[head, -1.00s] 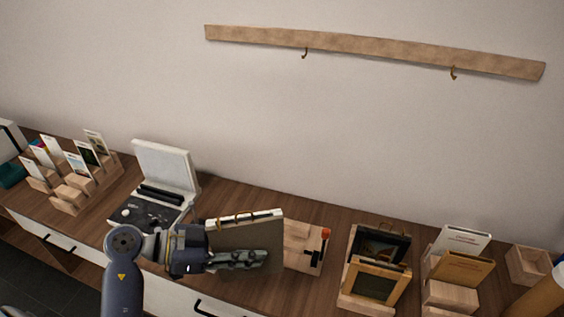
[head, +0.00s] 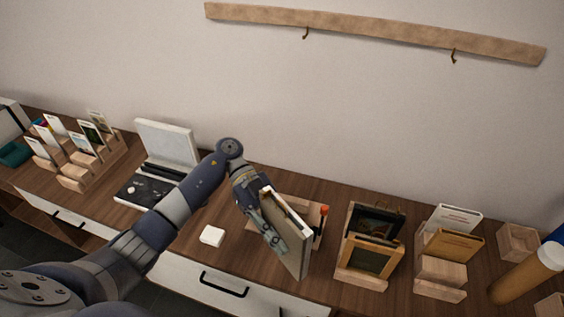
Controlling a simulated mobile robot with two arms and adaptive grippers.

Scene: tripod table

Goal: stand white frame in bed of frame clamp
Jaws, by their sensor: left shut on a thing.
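My left gripper (head: 272,232) is shut on the white frame (head: 298,262). The frame is held tilted, its grey-brown back and pale edge showing; its front is mostly hidden. It hangs in front of the frame clamp and overlaps it in the head view. The frame clamp (head: 316,232) is a light wooden block with an orange-red-tipped handle on its right, standing on the table. Its bed is largely hidden behind the frame and gripper. I cannot tell whether the frame touches the clamp. My right gripper is not in view.
Wooden stands with dark and gold frames (head: 369,258) are right of the clamp, then a stand with booklets (head: 448,243). A small white block (head: 211,236) lies left. An open-lidded machine (head: 165,145) and a card rack (head: 75,178) stand further left.

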